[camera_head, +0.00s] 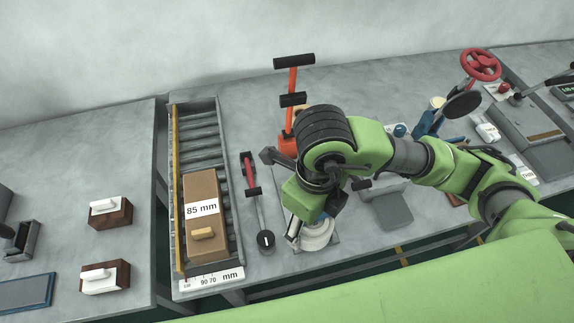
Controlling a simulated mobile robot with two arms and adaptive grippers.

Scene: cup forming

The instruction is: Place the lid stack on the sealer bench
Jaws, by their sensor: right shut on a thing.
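My right arm reaches in from the right and its green wrist bends down over the bench. My right gripper (296,232) points down and is shut on the lid stack (319,236), a white round pile partly hidden by the wrist. The stack is low over or on the grey bench (345,262) near its front edge; I cannot tell whether it touches. My left gripper is not in view.
Left of the gripper, a roller tray (228,215) holds a brown box (204,235) marked 85 mm. A red-handled tool (252,190) lies between. An orange lever press (291,95) stands behind the wrist. A red handwheel (481,65) is at the back right.

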